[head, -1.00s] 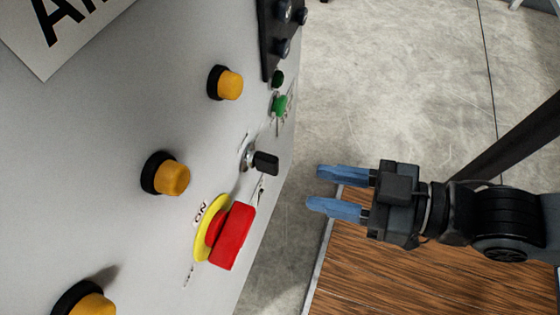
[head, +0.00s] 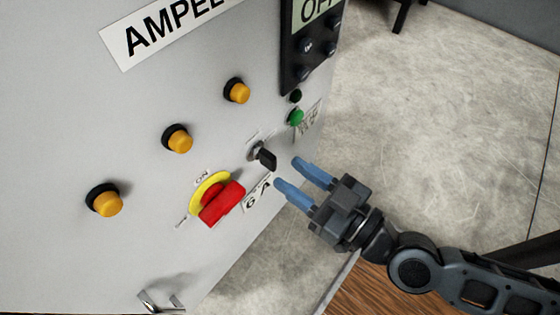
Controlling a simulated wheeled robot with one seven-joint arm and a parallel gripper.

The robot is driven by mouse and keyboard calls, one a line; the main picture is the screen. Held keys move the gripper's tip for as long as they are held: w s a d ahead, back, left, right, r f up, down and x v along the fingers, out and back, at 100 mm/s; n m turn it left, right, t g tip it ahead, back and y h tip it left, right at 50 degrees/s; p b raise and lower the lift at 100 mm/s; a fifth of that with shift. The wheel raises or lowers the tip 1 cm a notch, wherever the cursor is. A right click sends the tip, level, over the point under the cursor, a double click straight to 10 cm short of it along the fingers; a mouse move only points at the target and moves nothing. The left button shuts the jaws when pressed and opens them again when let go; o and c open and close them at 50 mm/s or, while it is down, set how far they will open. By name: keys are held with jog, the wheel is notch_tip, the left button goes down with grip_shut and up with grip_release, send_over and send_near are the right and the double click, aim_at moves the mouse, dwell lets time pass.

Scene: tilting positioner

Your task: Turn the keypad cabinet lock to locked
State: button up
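The keypad cabinet lock (head: 264,157) shows as a black key-like knob on a metal collar, standing out from the light grey cabinet panel (head: 60,140). Small markings around it are too blurred to read. My gripper (head: 289,174) is open and empty. Its two blue fingers point toward the lock from the right, apart from it, with the nearer fingertips a short way right and below the black knob. The panel behind the knob is partly hidden by it.
A red rotary switch (head: 222,204) on a yellow plate sits just lower left of the lock. A green button (head: 296,117) and a dark keypad with display (head: 311,45) are above. Several yellow buttons (head: 180,140) are left. A metal handle (head: 160,301) juts out below. Floor at right is open.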

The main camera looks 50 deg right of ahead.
aim_at(276, 164)
jog(key=shift+w, duration=2.3)
jog(key=shift+c, duration=0.3)
grip_shut()
